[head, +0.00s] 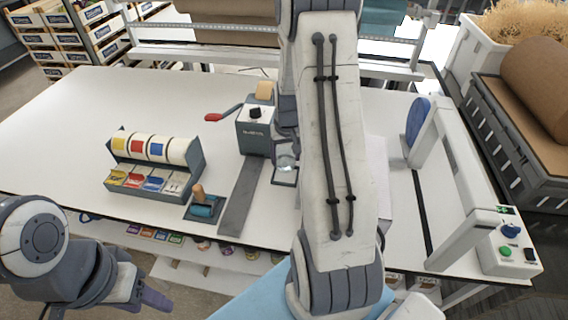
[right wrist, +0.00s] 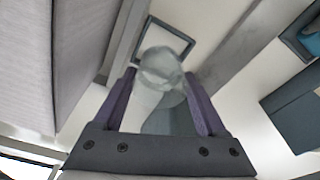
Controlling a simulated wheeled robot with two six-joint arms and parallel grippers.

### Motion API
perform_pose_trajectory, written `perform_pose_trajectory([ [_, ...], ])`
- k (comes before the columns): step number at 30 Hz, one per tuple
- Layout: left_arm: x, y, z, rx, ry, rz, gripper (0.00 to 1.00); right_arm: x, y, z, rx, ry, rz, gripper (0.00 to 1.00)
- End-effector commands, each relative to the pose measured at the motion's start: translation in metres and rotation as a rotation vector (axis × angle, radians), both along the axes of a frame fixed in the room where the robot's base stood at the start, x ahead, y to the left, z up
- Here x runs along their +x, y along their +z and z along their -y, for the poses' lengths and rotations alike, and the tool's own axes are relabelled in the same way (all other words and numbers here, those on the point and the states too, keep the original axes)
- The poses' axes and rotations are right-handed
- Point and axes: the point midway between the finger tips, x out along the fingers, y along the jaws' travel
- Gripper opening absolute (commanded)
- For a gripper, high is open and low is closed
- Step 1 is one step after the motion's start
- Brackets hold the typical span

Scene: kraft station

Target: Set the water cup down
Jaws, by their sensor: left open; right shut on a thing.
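The water cup (right wrist: 160,70) is clear and see-through, held between the two purple fingers of my right gripper (right wrist: 160,100) in the right wrist view. In the head view the cup (head: 286,163) shows small beside my right arm, overlapping a small square dark-framed pad (head: 284,178). The pad's frame (right wrist: 188,48) also shows behind the cup in the wrist view; I cannot tell whether the cup touches it. My right arm hides most of the right gripper in the head view. My left gripper (head: 150,298) is open and empty at the lower left, off the table's front edge.
A grey machine (head: 256,138) with a red handle stands just left of the cup. A grey strip (head: 240,200), a wooden-handled tool (head: 199,202) and a label roll dispenser (head: 155,165) lie further left. A white arch frame (head: 455,180) stands right. The table's left (head: 60,130) is clear.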

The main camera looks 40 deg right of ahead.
Motion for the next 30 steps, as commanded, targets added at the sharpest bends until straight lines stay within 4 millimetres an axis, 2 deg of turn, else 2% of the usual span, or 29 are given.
perform_pose_trajectory([
  [9, 0.000, 0.011, 0.000, 0.000, -0.002, 0.000, 0.50, 0.000, -0.038, -0.002, 0.001, 0.003, -0.002, 0.14],
  [22, 0.000, 0.007, 0.000, 0.000, -0.002, 0.000, 0.50, 0.001, -0.046, -0.002, -0.001, 0.004, 0.001, 0.14],
  [23, 0.000, 0.008, 0.000, 0.000, -0.002, 0.000, 0.50, 0.001, -0.045, -0.002, -0.001, 0.004, 0.001, 0.82],
  [24, 0.000, 0.008, 0.000, 0.000, -0.002, 0.000, 0.50, 0.001, -0.045, -0.003, -0.001, 0.004, 0.001, 0.87],
  [30, 0.000, 0.008, 0.000, 0.000, -0.002, 0.000, 0.50, 0.001, -0.045, -0.003, -0.001, 0.003, 0.001, 0.87],
])
